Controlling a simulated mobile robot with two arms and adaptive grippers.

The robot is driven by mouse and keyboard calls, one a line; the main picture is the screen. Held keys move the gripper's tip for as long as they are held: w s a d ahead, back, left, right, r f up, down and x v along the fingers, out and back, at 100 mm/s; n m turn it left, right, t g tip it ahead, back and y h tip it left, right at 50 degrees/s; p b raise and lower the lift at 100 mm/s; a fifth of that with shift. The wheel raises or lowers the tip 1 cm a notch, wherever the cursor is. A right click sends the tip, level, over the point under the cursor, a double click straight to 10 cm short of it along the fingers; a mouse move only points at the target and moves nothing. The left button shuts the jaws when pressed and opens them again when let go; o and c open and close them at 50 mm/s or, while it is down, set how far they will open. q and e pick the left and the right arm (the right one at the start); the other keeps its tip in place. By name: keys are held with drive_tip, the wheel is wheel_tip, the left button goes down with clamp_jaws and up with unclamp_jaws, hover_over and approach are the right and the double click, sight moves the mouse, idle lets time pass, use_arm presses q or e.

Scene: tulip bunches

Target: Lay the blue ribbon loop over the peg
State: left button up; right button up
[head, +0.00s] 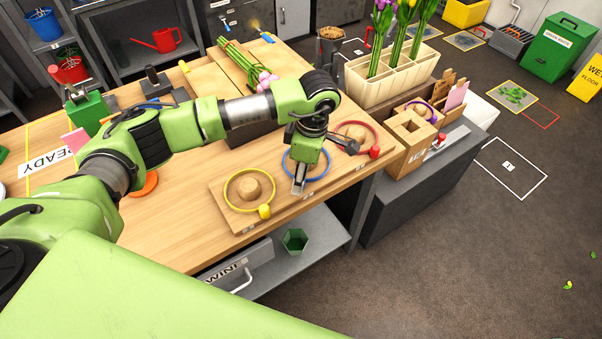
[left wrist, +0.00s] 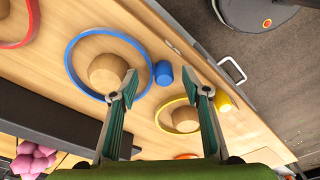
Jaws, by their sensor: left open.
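The blue ribbon loop (head: 328,163) lies on the wooden board at the table's front edge. In the left wrist view the loop (left wrist: 67,62) appears to lie around a round wooden peg (left wrist: 107,72), with a blue cylindrical end (left wrist: 163,73) on its outer side. My left gripper (head: 299,185) is above the near side of the loop and hides part of it and the peg in the head view. My right gripper is not in view.
A yellow loop (head: 227,186) circles a peg on the left, and a red loop (head: 357,123) circles one on the right. A wooden box (head: 408,147) and a tulip rack (head: 376,90) stand further right. A tulip bunch (head: 240,62) lies at the back.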

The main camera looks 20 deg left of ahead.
use_arm(q)
wheel_tip(320, 180, up, 12)
drive_tip(key=d, duration=0.1)
drive_tip(key=shift+w+d, duration=0.15)
drive_tip(key=shift+d, duration=0.05)
drive_tip(key=shift+f, duration=0.1)
idle(0.7)
